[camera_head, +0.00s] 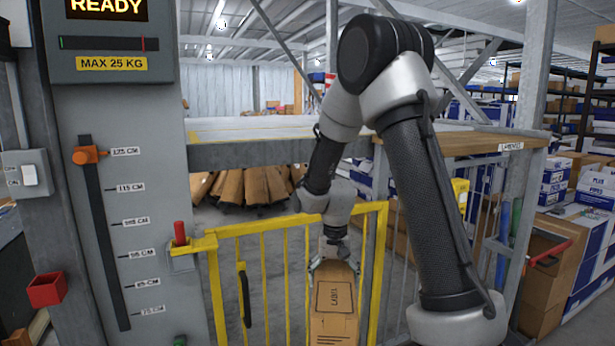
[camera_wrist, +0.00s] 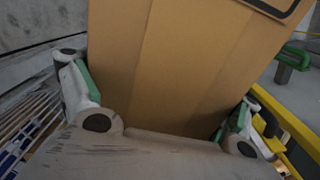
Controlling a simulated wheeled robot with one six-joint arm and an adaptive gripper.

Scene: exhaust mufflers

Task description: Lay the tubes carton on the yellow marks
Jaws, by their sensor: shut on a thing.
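In the wrist view the carton (camera_wrist: 190,70) fills the middle between the two green-padded fingers of my gripper (camera_wrist: 160,110). The carton's bottom is cut off by the head view's lower edge. Faint yellow marks (camera_head: 262,134) show on the pale raised platform (camera_head: 350,124), behind and above the carton; their full outline is hidden by my arm.
The yellow gate (camera_head: 262,228) stands close around the carton; I cannot tell whether they touch. A grey post with a height scale (camera_head: 125,220) and a red bin (camera_head: 47,289) are at left. A wooden ledge (camera_head: 480,141) and stacked boxes (camera_head: 590,255) are at right.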

